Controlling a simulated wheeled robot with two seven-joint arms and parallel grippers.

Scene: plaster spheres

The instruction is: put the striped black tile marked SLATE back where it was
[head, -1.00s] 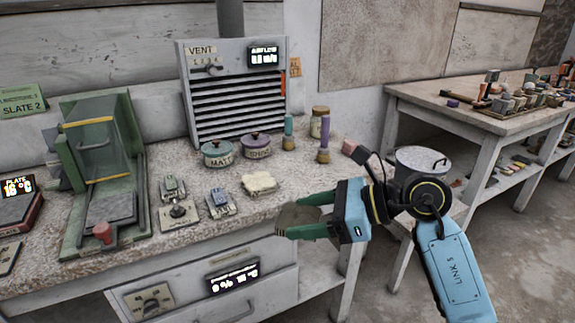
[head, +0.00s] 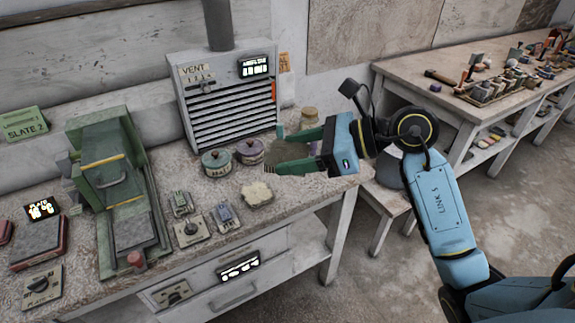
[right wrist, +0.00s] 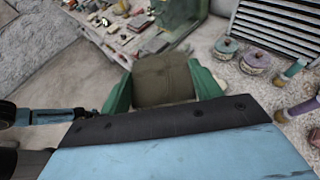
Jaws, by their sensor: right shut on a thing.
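My right gripper (head: 278,152) is shut on a thin dark tile (head: 291,150), held between its two green fingers. In the head view it appears in front of the right end of the workbench's back part, just right of the lidded pots. The right wrist view also shows the tile (right wrist: 163,78) between the fingers, dark brownish with faint lines; no SLATE lettering can be read. A green sign reading SLATE 2 (head: 25,123) is on the wall at the far left. My left gripper is not in view.
A green press-like machine (head: 108,165) stands on the bench (head: 185,262) at left. A grey vent unit (head: 225,105) stands behind two lidded pots, teal (head: 216,163) and purple (head: 250,152). A pale lump (head: 257,193) lies in front. A second cluttered table (head: 415,75) stands at right.

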